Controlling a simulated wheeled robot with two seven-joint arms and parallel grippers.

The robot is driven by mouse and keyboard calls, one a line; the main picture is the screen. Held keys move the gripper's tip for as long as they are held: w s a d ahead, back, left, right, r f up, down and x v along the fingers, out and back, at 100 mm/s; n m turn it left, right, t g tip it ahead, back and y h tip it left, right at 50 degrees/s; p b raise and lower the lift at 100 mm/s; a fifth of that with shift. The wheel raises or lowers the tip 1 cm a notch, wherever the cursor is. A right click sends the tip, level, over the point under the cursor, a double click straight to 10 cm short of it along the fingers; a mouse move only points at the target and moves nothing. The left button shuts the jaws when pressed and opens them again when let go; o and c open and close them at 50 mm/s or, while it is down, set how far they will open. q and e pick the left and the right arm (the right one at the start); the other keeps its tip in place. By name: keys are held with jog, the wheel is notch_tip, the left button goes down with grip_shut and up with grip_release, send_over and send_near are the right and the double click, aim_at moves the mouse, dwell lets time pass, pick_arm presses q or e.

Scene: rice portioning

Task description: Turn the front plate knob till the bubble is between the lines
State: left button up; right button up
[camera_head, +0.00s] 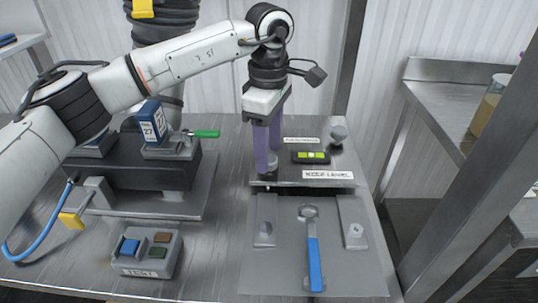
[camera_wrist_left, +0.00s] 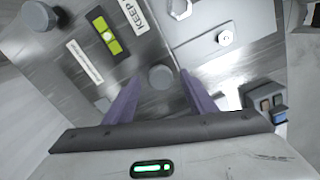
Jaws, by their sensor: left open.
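The level (camera_head: 311,157), a dark block with a yellow-green vial, lies on the grey plate (camera_head: 290,172) beside a KEEP LEVEL label. It also shows in the left wrist view (camera_wrist_left: 106,35); I cannot tell exactly where the bubble sits against the lines. My left gripper (camera_head: 267,168) points down over the plate's front left corner, its purple fingers open. In the left wrist view a round grey knob (camera_wrist_left: 160,77) lies between the fingertips, with a gap showing on each side. The fingers mostly hide this knob in the head view. My right gripper is not in view.
A second grey knob (camera_head: 338,133) stands at the plate's back right. In front lies a blue-handled wrench (camera_head: 314,262) between two metal brackets. A button box (camera_head: 148,257) and a dark fixture with a blue counter (camera_head: 153,125) stand at the left.

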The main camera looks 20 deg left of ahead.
pick_arm(q)
notch_tip(320, 180, up, 8)
dwell(0.6)
